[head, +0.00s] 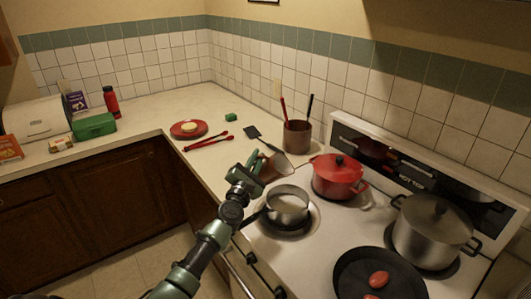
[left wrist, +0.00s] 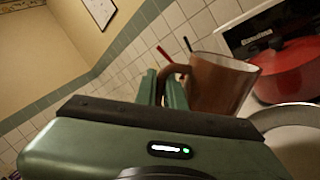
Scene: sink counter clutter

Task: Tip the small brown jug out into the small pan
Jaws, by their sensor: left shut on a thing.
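My left gripper (head: 258,168) is shut on the handle of the small brown jug (head: 279,165). It holds the jug in the air just behind the small pan (head: 287,205), with the jug looking tilted in the head view. In the left wrist view the jug (left wrist: 222,82) shows beside my fingers (left wrist: 163,88), and the pan's rim (left wrist: 285,108) is at the lower right. The small pan sits on the front left burner with its handle pointing left. The jug's contents cannot be made out. My right gripper is not in view.
A red lidded pot (head: 338,177) stands close behind the small pan. A large steel pot (head: 430,235) and a black frying pan (head: 380,275) with red items are to the right. A brown utensil crock (head: 297,138) stands behind the jug. A red plate (head: 188,129) is at left.

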